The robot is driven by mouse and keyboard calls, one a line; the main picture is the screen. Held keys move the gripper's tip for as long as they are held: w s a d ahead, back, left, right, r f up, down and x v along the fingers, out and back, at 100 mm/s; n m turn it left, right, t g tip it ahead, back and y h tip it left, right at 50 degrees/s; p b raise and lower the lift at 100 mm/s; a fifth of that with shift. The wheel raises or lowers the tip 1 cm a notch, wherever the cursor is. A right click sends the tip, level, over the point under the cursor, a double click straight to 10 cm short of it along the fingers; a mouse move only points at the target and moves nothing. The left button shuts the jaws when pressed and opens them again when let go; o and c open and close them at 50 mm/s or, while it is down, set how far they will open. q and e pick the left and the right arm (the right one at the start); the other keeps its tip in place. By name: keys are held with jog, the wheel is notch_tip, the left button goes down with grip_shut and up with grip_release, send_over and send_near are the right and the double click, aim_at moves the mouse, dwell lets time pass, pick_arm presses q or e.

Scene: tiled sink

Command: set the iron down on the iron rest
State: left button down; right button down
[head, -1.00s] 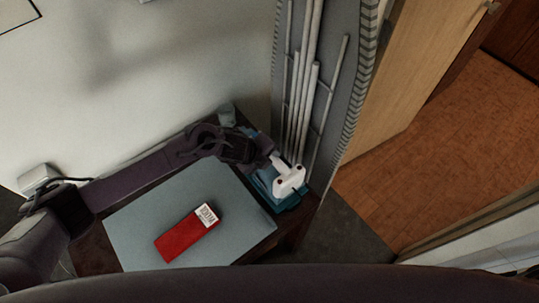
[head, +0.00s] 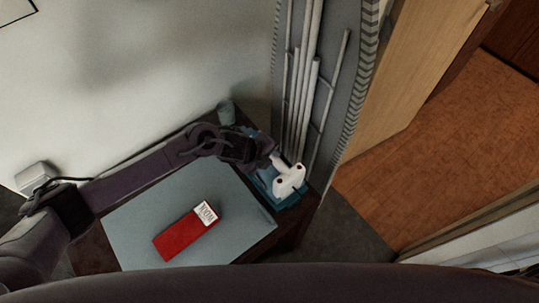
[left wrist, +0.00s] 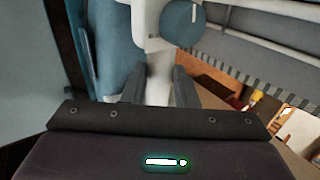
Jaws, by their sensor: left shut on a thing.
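The iron (head: 289,181) is white with a blue-grey round dial, which shows in the left wrist view (left wrist: 182,22). My left gripper (head: 270,158) is shut on the iron's white handle; its two dark fingers (left wrist: 159,85) flank the handle in the left wrist view. The iron rest (head: 264,186) is a teal tray at the right end of the table, below and around the iron. The iron is over the rest; I cannot tell whether it touches it. My right gripper is not in view.
A grey-blue mat (head: 150,220) covers much of the dark table, with a red box (head: 180,236) on it. A small grey cup (head: 226,113) stands at the back edge. A grey panel with white pipes (head: 310,80) rises close behind the iron.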

pick_arm(q)
jog(key=shift+w+d+r, duration=0.1)
jog(key=c, duration=1.1)
grip_release()
jog(key=shift+o, duration=0.2)
jog(key=shift+s+a+f, duration=0.2)
jog(key=shift+s+f, duration=0.05)
jog(key=shift+f, duration=0.15)
jog(key=b+v, duration=0.1)
jog(key=v, duration=0.7)
jog(key=shift+w+d+r, duration=0.15)
jog(key=shift+d+r, duration=0.05)
